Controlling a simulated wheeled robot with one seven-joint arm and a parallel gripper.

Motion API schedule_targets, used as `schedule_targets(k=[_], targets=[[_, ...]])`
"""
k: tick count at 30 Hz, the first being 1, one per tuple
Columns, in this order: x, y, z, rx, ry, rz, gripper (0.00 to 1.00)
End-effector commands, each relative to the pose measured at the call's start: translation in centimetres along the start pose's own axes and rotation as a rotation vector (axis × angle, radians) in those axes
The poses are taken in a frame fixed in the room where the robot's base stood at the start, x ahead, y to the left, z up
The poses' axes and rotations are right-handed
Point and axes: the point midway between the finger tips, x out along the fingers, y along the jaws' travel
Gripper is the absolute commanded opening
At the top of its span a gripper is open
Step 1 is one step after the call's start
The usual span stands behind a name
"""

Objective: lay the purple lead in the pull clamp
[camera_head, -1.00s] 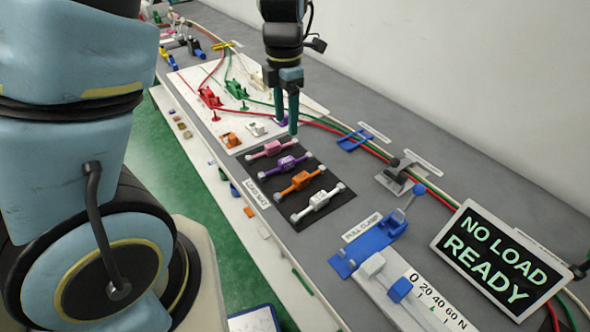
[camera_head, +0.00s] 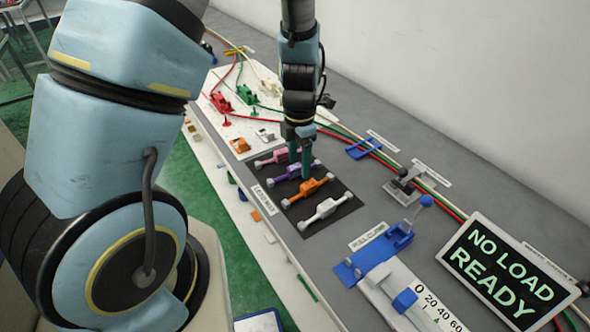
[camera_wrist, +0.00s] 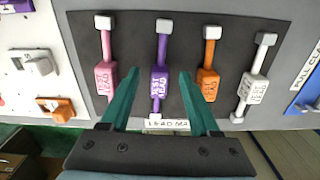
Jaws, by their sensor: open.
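The purple lead (camera_wrist: 161,72) lies on the black lead mat (camera_wrist: 184,30) between a pink and an orange lead. It also shows in the head view (camera_head: 290,173), partly behind my fingers. My gripper (camera_head: 301,172) is over the mat, open, with green fingers pointing down. In the wrist view my gripper (camera_wrist: 153,75) has one finger on each side of the purple lead, with nothing held. I cannot tell its exact height above the lead. The blue pull clamp (camera_head: 372,256) stands to the right of the mat, its lever with a blue knob (camera_head: 426,201) raised.
The pink lead (camera_wrist: 105,75), orange lead (camera_wrist: 208,75) and white lead (camera_wrist: 253,88) lie close beside the purple one. A sign (camera_head: 505,265) reads "NO LOAD READY". A grey lever fixture (camera_head: 405,183) and a blue frame (camera_head: 364,148) stand behind the mat.

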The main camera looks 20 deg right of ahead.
Motion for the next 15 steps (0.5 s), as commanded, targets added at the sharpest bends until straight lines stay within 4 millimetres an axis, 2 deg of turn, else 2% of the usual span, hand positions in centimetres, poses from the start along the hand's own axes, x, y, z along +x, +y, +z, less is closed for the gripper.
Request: schedule_targets(k=[8, 15], targets=[[0.25, 0.03, 0.0, 0.0, -0.001, 0.0, 0.61], [0.23, 0.02, 0.0, 0.0, 0.0, 0.0, 0.34]])
